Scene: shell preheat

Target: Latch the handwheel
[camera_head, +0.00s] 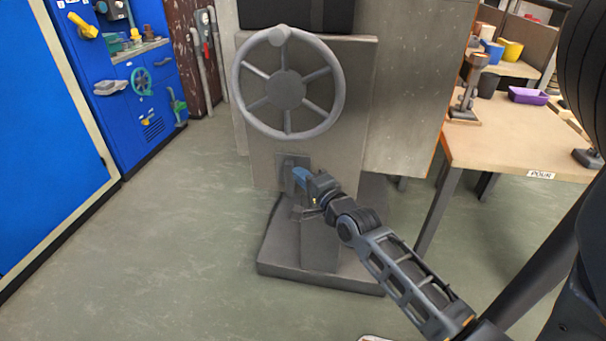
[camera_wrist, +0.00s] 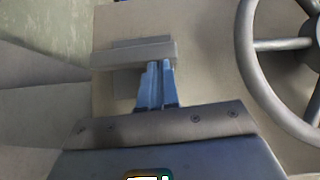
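The grey spoked handwheel (camera_head: 287,90) is on the front of a grey upright panel, with a round knob at the top of its rim. Part of its rim shows at the right of the wrist view (camera_wrist: 246,45). Below the wheel is a small plate with a raised grey latch bar (camera_head: 289,179). In the wrist view the bar (camera_wrist: 115,57) lies crosswise ahead of my fingers. My gripper (camera_head: 299,174) has blue fingers, also in the wrist view (camera_wrist: 157,66), drawn together with their tips at the bar. Whether they touch it is unclear.
The panel stands on a dark grey base (camera_head: 310,270). A wooden table (camera_head: 500,150) with a lamp-like stand, bins and a "POUR" label is at right. A blue cabinet (camera_head: 130,75) with fittings is at left. The floor between is clear.

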